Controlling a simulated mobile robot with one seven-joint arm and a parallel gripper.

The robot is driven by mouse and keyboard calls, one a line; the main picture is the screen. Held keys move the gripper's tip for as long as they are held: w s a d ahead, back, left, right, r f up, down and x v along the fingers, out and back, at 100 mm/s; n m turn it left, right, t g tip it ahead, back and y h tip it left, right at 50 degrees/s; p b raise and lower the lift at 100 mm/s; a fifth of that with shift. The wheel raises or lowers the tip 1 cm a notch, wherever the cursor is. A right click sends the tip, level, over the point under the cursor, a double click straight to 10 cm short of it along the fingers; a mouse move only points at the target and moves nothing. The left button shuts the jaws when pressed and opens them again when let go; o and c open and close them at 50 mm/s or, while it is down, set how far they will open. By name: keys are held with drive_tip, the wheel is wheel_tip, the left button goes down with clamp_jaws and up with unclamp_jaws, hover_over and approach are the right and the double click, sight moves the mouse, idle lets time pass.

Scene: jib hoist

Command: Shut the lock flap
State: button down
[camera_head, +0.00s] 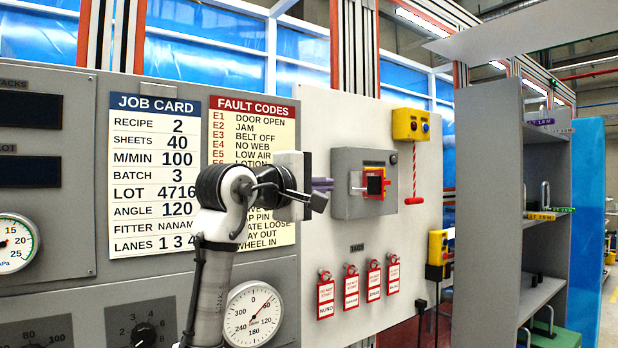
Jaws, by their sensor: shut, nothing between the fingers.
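A grey switch box (345,203) is mounted on the pale panel, right of my gripper. On its front is a small red and yellow lock unit (375,184) with a dark middle and a pale piece at its left edge. I cannot tell which part of it is the lock flap or how far it stands open. My gripper (328,184) has its lavender fingers together and empty. In the picture the fingertips are just left of the box front; whether they touch it I cannot tell. My arm hides part of the fault code sheet.
Red tags (350,290) hang in a row below the box. A yellow button box (410,125) with a red pull cord (414,175) is to the right. A grey shelf unit (490,200) stands further right. A job card (155,170) and a dial gauge (253,314) are at left.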

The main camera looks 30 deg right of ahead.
sight(369, 184)
drive_tip(key=d+p, duration=0.2)
drive_tip(key=d, duration=0.5)
drive_tip(key=shift+d, duration=0.3)
drive_tip(key=shift+s+d+t, duration=0.1)
drive_tip(key=shift+s+t, duration=0.1)
drive_tip(key=shift+t, duration=0.1)
